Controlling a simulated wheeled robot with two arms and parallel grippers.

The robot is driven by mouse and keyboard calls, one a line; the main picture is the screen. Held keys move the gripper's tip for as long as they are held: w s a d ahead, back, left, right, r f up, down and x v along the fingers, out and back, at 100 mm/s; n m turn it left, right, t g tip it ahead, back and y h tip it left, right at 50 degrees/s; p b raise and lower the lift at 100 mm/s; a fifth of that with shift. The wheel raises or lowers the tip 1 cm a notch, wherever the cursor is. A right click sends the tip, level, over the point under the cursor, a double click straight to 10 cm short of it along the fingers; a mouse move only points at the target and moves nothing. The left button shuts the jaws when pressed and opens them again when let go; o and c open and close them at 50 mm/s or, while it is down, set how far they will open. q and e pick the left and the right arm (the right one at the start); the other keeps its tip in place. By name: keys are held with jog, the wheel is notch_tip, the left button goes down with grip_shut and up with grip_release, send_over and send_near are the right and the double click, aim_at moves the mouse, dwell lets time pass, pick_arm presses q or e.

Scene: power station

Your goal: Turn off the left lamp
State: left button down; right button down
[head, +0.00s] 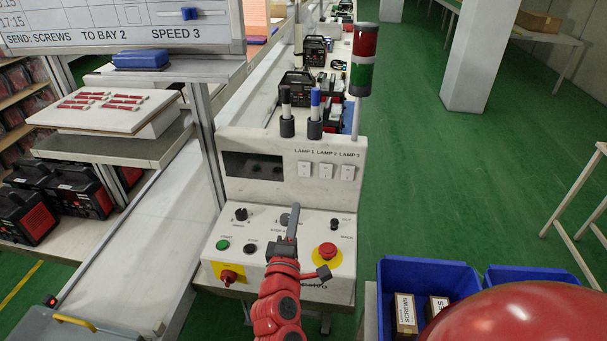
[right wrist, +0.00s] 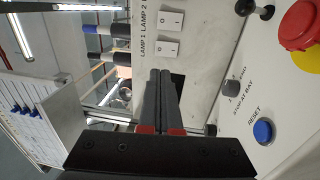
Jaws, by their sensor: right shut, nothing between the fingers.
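A white control box stands in the middle of the head view. Its upright panel (head: 280,178) carries a row of three white rocker switches labelled LAMP 1, LAMP 2 and LAMP 3. The leftmost is the LAMP 1 switch (head: 304,169); it also shows in the right wrist view (right wrist: 166,48), beside the LAMP 2 switch (right wrist: 171,20). Which side of the rockers is pressed is too small to tell. My right gripper (head: 294,206) is shut and empty, with its fingers (right wrist: 168,72) pointing up toward the panel, below the switches. Contact cannot be made out.
The sloping desk below the switches has several knobs and buttons, including a red stop button (head: 327,250) and a blue RESET button (right wrist: 264,131). Pen holders (head: 287,127) and a red-green signal tower (head: 363,60) top the box. Blue bins (head: 440,276) stand at right.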

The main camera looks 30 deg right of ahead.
aim_at(306, 166)
jog(key=p+x, duration=0.3)
jog(key=x, duration=0.8)
jog(key=shift+w+d+r+p, duration=0.15)
jog(key=shift+r+p, duration=0.05)
jog(key=shift+p, duration=0.2)
jog(key=shift+w+d, duration=0.35)
jog(key=shift+w, duration=0.2)
jog(key=r+p, duration=0.1)
jog(key=p, duration=0.2)
jog(key=shift+w+d+r, duration=0.1)
jog(key=shift+w, duration=0.05)
jog(key=shift+f, duration=0.4)
